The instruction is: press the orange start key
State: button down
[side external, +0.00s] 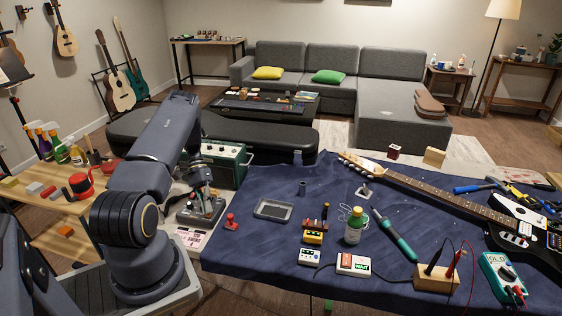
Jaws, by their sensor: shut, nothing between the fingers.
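My gripper (207,203) points down over a dark box-shaped device (193,219) at the left end of the blue-covered table. Its fingers are small here and look shut, with nothing seen between them. The fingertips are at or just above the top of the device; I cannot tell whether they touch it. I cannot make out an orange start key on the device; my gripper covers part of its top.
A red-topped item (231,222) and a grey tray (274,209) stand to the right on the blue cloth (262,250). A green amplifier (226,160) stands behind. Pedals, a bottle (355,226) and a guitar (445,200) lie farther right.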

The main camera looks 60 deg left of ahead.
jog(key=shift+f, duration=0.15)
jog(key=shift+r, duration=0.65)
jog(key=shift+r, duration=3.05)
